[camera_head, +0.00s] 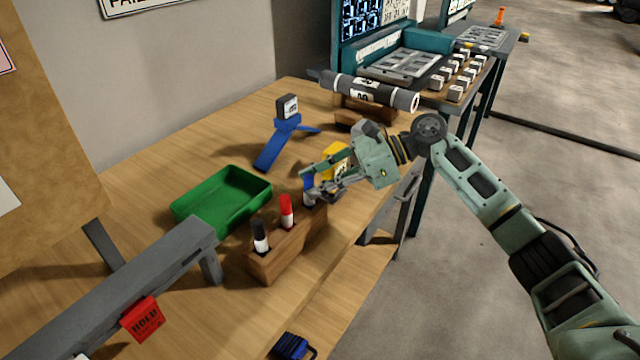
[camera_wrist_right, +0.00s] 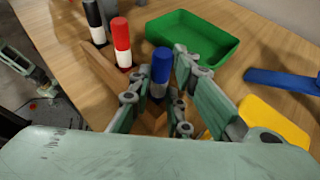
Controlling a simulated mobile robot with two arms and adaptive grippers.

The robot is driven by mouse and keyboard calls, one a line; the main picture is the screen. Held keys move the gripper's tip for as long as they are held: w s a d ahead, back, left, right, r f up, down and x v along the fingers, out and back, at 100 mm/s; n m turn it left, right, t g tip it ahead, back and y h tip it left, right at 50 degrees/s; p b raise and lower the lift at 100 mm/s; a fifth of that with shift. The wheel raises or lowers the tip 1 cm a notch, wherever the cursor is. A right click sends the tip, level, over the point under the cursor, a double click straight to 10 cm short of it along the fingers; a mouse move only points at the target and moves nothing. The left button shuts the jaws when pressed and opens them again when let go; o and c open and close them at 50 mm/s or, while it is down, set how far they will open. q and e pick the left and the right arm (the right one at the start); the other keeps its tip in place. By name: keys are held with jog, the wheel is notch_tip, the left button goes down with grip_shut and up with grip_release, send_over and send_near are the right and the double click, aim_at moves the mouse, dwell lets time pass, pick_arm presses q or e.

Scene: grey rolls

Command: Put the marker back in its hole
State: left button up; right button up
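A wooden block (camera_head: 292,252) holds a black marker (camera_head: 260,237) and a red marker (camera_head: 286,211) upright in its holes. A blue marker (camera_head: 308,187) stands upright at the far end of the block. In the right wrist view the blue marker (camera_wrist_right: 161,68) is between the fingers of my right gripper (camera_wrist_right: 160,80), with its cap up. The fingers look spread beside it. Its lower end is at the block's top, partly hidden by the fingers. In the head view my right gripper (camera_head: 311,184) reaches in from the right. A green arm part, seemingly my left gripper (camera_wrist_right: 42,84), shows at the wrist view's left edge.
A green tray (camera_head: 222,200) lies left of the block. A blue stand (camera_head: 279,142), a yellow object (camera_head: 337,155) and a grey roll (camera_head: 370,91) are farther back. A grey rail with a red tag (camera_head: 142,318) is at front left.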

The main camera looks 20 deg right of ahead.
jog(key=o, duration=0.4)
pick_arm(q)
jog(key=shift+a, duration=0.4)
pick_arm(e)
jog(key=v, duration=0.8)
